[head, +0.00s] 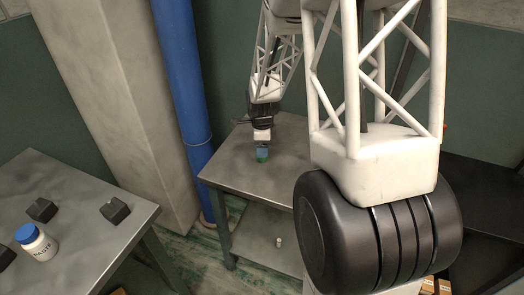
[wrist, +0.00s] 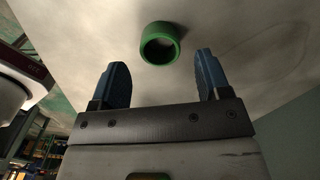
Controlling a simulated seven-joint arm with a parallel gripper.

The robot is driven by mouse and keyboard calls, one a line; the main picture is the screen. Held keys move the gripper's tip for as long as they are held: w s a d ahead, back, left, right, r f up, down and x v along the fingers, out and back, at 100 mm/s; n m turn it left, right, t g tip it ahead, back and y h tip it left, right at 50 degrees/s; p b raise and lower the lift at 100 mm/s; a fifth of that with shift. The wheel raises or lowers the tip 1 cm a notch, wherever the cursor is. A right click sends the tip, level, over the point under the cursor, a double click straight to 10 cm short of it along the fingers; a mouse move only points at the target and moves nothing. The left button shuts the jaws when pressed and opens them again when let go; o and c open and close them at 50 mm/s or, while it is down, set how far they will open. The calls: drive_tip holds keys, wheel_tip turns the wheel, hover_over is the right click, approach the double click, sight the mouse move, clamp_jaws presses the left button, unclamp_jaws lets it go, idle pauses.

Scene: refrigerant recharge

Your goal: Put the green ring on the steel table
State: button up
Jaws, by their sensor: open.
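The green ring (wrist: 160,43) appears to rest on the steel table (wrist: 110,25), just beyond the fingertips in the wrist view. In the head view the ring (head: 262,159) shows small and green, directly below my gripper (head: 262,149), on the steel table (head: 225,167). In the wrist view my gripper (wrist: 161,72) has its two blue fingers wide apart. Nothing is between them, and the ring lies ahead of the gap, apart from both fingers. The ring's contact with the table is too small to make out in the head view.
A blue pipe (head: 180,80) rises left of the steel table, beside a concrete pillar (head: 120,80). A nearer bench (head: 90,235) holds a white bottle with a blue cap (head: 38,243) and dark blocks (head: 115,210). A small object (head: 279,242) stands on the table's lower shelf.

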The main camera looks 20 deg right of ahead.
wheel_tip(320, 180, up, 8)
idle(0.5)
drive_tip(key=shift+r, duration=0.15)
idle(0.5)
drive_tip(key=s+a+r+n+t, duration=0.1)
drive_tip(key=s+a+r+n, duration=0.4)
drive_tip(key=s, duration=0.3)
drive_tip(key=s+a+r+n, duration=0.2)
drive_tip(key=s+r+n, duration=0.3)
drive_tip(key=s+r, duration=0.25)
drive_tip(key=s+a+r+n, duration=0.2)
drive_tip(key=s+n, duration=0.4)
drive_tip(key=s, duration=0.3)
drive_tip(key=s+a+r+n+t, duration=0.1)
drive_tip(key=s+a+r+n, duration=0.1)
drive_tip(key=s+n, duration=0.4)
drive_tip(key=s, duration=0.3)
drive_tip(key=shift+s+a+t, duration=0.3)
drive_tip(key=shift+s, duration=0.1)
